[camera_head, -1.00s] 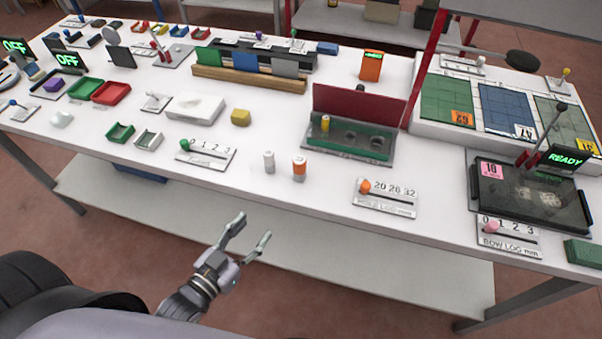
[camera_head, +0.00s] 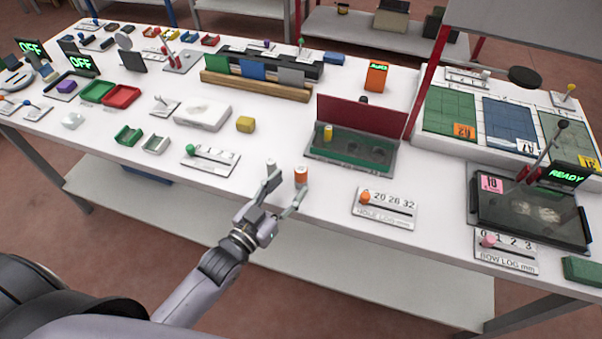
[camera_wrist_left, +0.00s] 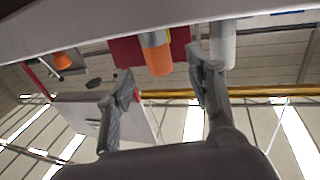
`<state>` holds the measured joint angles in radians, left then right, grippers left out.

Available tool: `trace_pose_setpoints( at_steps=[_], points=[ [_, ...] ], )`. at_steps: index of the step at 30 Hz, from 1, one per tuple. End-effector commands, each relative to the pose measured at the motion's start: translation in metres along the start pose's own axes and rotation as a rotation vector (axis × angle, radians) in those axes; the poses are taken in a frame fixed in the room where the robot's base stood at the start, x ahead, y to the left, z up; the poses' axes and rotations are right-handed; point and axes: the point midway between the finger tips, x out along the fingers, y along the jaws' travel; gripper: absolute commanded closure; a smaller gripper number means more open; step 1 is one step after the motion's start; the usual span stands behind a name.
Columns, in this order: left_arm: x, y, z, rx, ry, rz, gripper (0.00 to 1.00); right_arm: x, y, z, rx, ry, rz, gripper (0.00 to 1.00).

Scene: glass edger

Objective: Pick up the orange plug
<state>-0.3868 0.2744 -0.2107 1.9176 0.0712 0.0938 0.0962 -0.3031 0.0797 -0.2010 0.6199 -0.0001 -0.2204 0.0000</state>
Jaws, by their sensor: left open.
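The orange plug (camera_head: 301,175), a short upright cylinder with an orange band and pale ends, stands near the table's front edge. It also shows in the left wrist view (camera_wrist_left: 158,55), ahead of the gap between the fingers. A white-grey plug (camera_head: 271,165) stands just left of it, and in the left wrist view this plug (camera_wrist_left: 224,45) is behind the right-hand finger. My left gripper (camera_head: 287,190) is open and empty at the table's front edge. Its right finger overlaps the orange plug's lower part; I cannot tell if they touch. My right gripper is not in view.
A green-based fixture with a red back panel (camera_head: 360,116) stands behind the plugs. A slider plate with an orange knob (camera_head: 387,206) lies to the right, and one with a green knob (camera_head: 211,158) to the left.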

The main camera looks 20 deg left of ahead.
Motion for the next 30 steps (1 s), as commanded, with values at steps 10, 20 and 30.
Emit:
trace_pose_setpoints(
  at_steps=[10,20,30],
  points=[
    [0.037,0.002,-0.014,0.0,0.003,0.0,0.51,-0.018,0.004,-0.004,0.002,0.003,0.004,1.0],
    [0.057,0.002,-0.009,0.0,0.0,0.001,0.51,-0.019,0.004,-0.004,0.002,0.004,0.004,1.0],
    [0.057,0.002,-0.009,0.0,0.0,0.0,0.66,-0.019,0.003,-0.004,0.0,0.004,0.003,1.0]
  ],
)
